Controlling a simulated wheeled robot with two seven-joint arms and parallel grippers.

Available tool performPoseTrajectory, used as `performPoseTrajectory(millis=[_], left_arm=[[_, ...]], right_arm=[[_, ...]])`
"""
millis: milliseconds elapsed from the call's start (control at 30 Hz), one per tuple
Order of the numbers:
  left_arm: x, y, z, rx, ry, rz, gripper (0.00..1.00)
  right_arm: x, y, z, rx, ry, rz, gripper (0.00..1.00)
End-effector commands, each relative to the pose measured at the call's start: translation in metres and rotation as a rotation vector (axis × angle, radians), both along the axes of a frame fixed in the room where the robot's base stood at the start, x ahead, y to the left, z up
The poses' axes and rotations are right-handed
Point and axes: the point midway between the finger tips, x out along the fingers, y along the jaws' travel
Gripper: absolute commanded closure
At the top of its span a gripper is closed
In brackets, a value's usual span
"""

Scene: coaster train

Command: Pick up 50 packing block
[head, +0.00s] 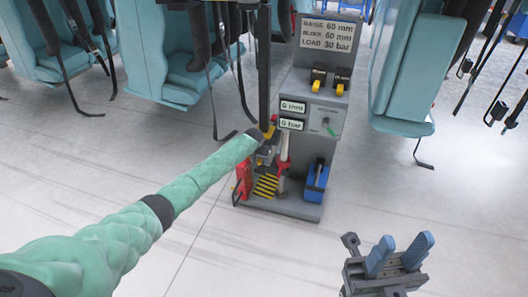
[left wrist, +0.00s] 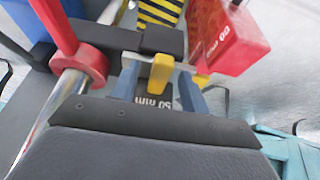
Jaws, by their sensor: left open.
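The 50 packing block (left wrist: 155,100) shows in the left wrist view as a dark piece with white "50 mm" lettering, upside down in the picture. My left gripper (left wrist: 160,88) has its two blue fingers apart, one on each side of the lettered block. Whether either finger touches it I cannot tell. A yellow piece (left wrist: 160,72) stands between the fingers and covers part of the block's area. In the head view my left gripper (head: 264,146) is at the test stand, small and partly hidden by my arm. My right gripper (head: 398,256) is open and empty, above the floor.
The grey stand (head: 300,205) has a panel, a red-collared chrome post (left wrist: 75,75) and a striped plate (head: 265,187). A red block (left wrist: 228,38) is close beyond my left fingers. A blue bin (head: 316,186) sits at right. Teal seats (head: 410,75) hang behind.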

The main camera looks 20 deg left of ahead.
Motion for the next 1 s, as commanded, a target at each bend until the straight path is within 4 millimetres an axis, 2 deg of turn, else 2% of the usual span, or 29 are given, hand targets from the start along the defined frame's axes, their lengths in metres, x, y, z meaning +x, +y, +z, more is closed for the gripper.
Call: performPoseTrajectory(millis=[67,200,267,300,667,867,1000], left_arm=[[0.0,0.0,0.0,0.0,0.0,0.0,0.58],[0.0,0.0,0.0,0.0,0.0,0.0,0.86],[0.0,0.0,0.0,0.0,0.0,0.0,0.98],[0.0,0.0,0.0,0.0,0.0,0.0,1.0],[0.001,0.0,0.003,-0.001,-0.003,0.0,1.0],[0.001,0.0,0.022,-0.002,-0.004,0.0,1.0],[0.001,-0.001,0.031,-0.002,-0.004,-0.001,1.0]], right_arm=[[0.0,0.0,0.0,0.0,0.001,0.0,0.64],[0.0,0.0,0.0,0.0,0.001,0.0,0.64],[0.0,0.0,0.0,-0.001,0.001,0.001,0.64],[0.0,0.0,0.0,-0.001,0.001,0.001,0.64],[0.0,0.0,0.0,-0.002,0.002,0.001,0.64],[0.003,0.001,0.005,-0.01,0.012,-0.006,0.64],[0.027,0.007,-0.015,-0.037,0.125,-0.011,0.64]])
